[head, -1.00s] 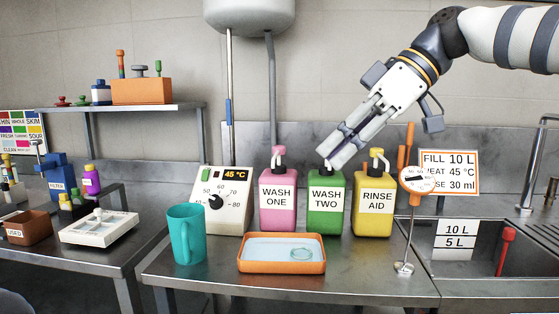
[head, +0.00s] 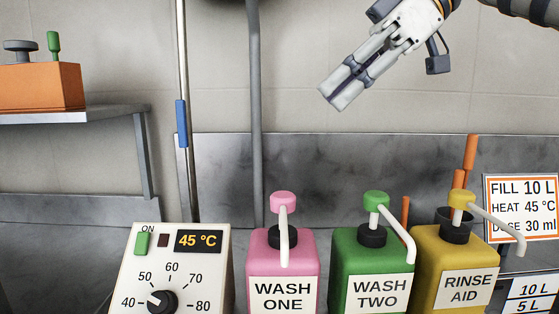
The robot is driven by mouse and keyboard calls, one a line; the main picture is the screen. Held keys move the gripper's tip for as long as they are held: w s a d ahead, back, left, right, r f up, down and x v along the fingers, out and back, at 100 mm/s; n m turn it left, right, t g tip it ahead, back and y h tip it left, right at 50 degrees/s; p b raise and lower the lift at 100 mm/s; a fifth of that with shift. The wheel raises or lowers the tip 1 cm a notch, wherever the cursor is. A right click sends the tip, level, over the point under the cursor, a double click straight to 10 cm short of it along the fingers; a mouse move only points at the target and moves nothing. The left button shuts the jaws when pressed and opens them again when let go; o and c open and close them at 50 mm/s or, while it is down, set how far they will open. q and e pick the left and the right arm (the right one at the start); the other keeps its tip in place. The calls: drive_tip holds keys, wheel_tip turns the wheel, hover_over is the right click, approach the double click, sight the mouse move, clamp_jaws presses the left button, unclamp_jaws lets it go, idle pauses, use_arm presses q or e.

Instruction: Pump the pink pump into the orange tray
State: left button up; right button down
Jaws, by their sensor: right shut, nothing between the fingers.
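The pink pump bottle (head: 283,246), labelled WASH ONE, stands at the lower middle of the head view. Its pink pump head (head: 283,202) is raised and its pale spout points down toward the viewer. My right gripper (head: 334,97) is shut and empty. It is in the air above and to the right of the pink pump, apart from it, in front of the wall. The orange tray is below the picture's edge and out of sight. My left gripper is not in view.
A green WASH TWO pump (head: 373,246) and a yellow RINSE AID pump (head: 453,253) stand close to the right of the pink one. A control box (head: 205,280) with a dial stands to its left. A shelf (head: 90,117) juts out at left.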

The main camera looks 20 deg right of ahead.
hover_over(288, 193)
drive_tip(key=f, duration=0.7)
drive_tip(key=shift+s+a+f, duration=0.1)
drive_tip(key=shift+a+f, duration=0.05)
drive_tip(key=shift+a, duration=0.05)
wheel_tip(288, 193, down, 3)
drive_tip(key=shift+d+f+p, duration=0.1)
drive_tip(key=shift+d+p, duration=0.05)
drive_tip(key=shift+p, duration=0.25)
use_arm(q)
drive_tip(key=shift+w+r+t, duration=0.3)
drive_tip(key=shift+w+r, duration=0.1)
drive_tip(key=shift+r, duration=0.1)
use_arm(e)
drive_tip(key=shift+f, duration=0.3)
